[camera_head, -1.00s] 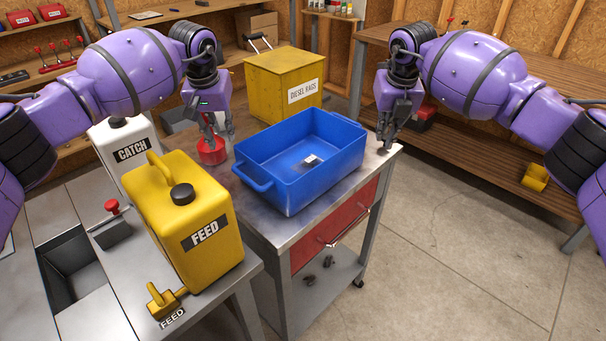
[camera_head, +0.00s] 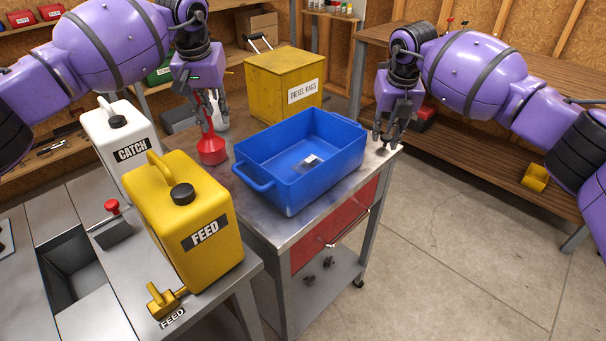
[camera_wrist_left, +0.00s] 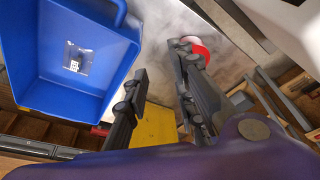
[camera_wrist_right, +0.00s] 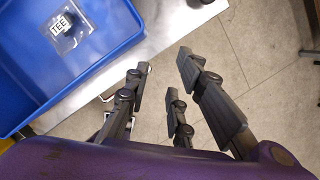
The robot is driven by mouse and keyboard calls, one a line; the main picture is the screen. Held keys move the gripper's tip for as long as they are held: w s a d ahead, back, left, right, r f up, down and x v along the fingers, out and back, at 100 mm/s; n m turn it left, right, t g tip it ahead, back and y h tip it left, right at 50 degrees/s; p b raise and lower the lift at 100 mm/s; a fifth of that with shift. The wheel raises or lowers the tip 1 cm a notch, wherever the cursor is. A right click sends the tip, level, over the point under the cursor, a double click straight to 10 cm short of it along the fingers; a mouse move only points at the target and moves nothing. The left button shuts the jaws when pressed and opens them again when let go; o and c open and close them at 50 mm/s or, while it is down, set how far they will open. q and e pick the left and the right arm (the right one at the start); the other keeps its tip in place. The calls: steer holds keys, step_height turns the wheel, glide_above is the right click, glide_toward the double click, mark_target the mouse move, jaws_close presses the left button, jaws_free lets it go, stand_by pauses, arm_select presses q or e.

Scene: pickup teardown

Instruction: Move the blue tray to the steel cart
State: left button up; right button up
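The blue tray (camera_head: 290,194) sits on top of the steel cart (camera_head: 275,231) with the red drawer. A small labelled item (camera_head: 308,163) lies inside it. The tray also shows in the left wrist view (camera_wrist_left: 50,98) and the right wrist view (camera_wrist_right: 110,50). My left gripper (camera_head: 209,122) is open and empty, above the red funnel (camera_head: 212,150) and left of the tray's far end. My right gripper (camera_head: 386,142) is open and empty by the cart's right corner, apart from the tray. Its fingers are spread in the right wrist view (camera_wrist_right: 180,85).
A yellow FEED jug (camera_head: 215,260) and white CATCH jug (camera_head: 118,145) stand on the bench at left. A wooden bench (camera_head: 480,150) is at right. The floor in front of it is clear.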

arm_select(q)
steer(key=v, duration=0.5)
steer(key=shift+s+r, duration=0.1)
steer(key=shift+r, duration=0.15)
arm_select(e)
steer(key=v, duration=1.2)
steer(key=shift+s, duration=0.1)
